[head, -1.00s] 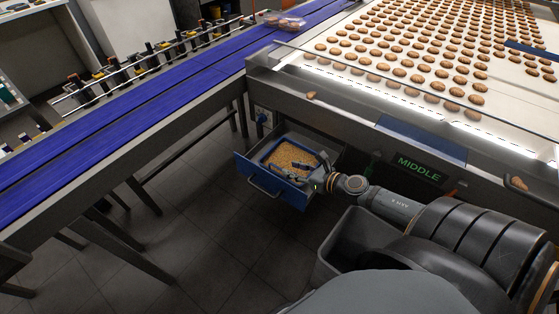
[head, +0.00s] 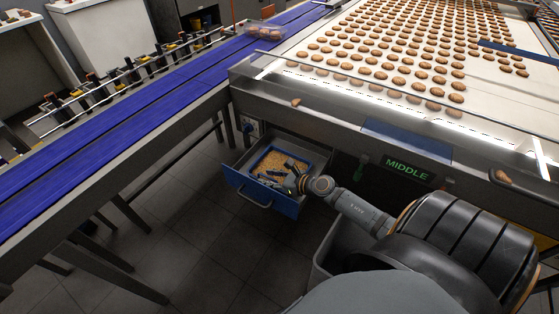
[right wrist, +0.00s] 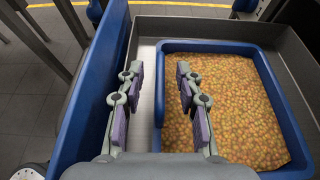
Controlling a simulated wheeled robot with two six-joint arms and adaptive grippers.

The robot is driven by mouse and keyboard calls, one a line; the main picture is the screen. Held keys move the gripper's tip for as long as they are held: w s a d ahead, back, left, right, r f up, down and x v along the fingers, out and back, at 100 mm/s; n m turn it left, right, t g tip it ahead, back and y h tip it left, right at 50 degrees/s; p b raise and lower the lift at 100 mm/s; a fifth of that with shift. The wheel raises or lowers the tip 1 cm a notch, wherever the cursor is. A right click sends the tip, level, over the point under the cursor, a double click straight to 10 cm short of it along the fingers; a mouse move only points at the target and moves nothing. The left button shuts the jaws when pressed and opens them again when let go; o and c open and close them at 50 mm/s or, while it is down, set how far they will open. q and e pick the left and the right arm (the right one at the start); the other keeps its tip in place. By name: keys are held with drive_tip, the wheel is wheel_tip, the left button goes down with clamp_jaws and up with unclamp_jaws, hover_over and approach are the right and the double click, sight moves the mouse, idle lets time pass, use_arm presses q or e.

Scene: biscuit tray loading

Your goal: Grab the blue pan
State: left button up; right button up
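The blue pan (right wrist: 205,46) is a rectangular tray full of small golden-brown bits (right wrist: 225,105). It sits inside an open drawer with a blue front (head: 247,188), under the oven conveyor. My right gripper (right wrist: 156,95) is open and empty. Its fingers, with purple pads, lie on either side of the pan's near wall in the right wrist view, one over the gap beside the drawer front and one over the bits. I cannot tell whether they are above the rim or down around it. In the head view the right gripper (head: 277,175) covers part of the pan. My left gripper is out of view.
A blue conveyor belt (head: 150,100) runs along the left. Biscuits cover the white belt (head: 330,85) above the drawer. A grey bin (head: 322,255) stands right of the drawer, below my right arm. The tiled floor (head: 200,250) in front is clear.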

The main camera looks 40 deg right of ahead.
sight(259, 175)
drive_tip(key=x, duration=0.4)
drive_tip(key=shift+w+a+f, duration=0.15)
drive_tip(key=shift+w, duration=0.2)
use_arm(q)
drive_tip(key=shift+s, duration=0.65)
use_arm(e)
clamp_jaws()
